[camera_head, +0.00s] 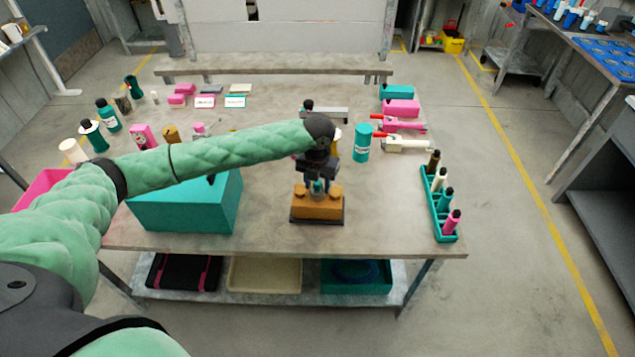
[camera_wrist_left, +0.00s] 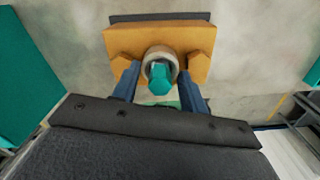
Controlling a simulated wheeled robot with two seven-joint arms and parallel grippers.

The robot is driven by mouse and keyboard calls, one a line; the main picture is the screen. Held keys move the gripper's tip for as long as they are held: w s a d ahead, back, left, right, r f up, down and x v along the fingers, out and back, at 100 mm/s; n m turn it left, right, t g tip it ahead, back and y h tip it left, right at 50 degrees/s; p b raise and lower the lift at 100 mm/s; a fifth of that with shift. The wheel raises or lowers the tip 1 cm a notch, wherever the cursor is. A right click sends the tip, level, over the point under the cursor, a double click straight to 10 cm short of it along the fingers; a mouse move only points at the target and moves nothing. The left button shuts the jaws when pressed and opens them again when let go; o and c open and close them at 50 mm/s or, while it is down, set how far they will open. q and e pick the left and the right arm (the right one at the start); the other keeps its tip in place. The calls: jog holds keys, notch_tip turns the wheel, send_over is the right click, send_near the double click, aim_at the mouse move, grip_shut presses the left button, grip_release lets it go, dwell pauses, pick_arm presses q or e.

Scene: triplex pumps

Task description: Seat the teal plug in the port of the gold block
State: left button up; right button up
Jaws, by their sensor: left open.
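The gold block (camera_head: 317,207) sits on a dark base plate near the front edge of the table; it also shows in the left wrist view (camera_wrist_left: 120,42). The teal plug (camera_wrist_left: 160,82) stands at the block's pale ring-shaped port (camera_wrist_left: 160,55), its end inside the ring's outline; how deep it sits cannot be told. My left gripper (camera_head: 318,186) is above the block, pointing down. Its two blue fingers (camera_wrist_left: 158,74) are open, one on each side of the plug, with visible gaps. My right gripper is not in view.
A teal box (camera_head: 190,205) stands left of the block. A teal rack (camera_head: 436,207) with several bottles is at the table's right edge. A teal cylinder (camera_head: 362,143) stands behind and to the right. The tabletop between block and rack is clear.

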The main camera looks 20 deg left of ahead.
pick_arm(q)
jog(key=shift+r, duration=0.15)
jog(key=shift+r, duration=0.15)
notch_tip(320, 180, up, 4)
jog(key=shift+f+b, duration=0.15)
jog(key=shift+b, duration=1.05)
notch_tip(320, 180, up, 6)
jog(key=shift+r+b, duration=0.1)
jog(key=shift+b, duration=1)
jog(key=shift+r, duration=0.9)
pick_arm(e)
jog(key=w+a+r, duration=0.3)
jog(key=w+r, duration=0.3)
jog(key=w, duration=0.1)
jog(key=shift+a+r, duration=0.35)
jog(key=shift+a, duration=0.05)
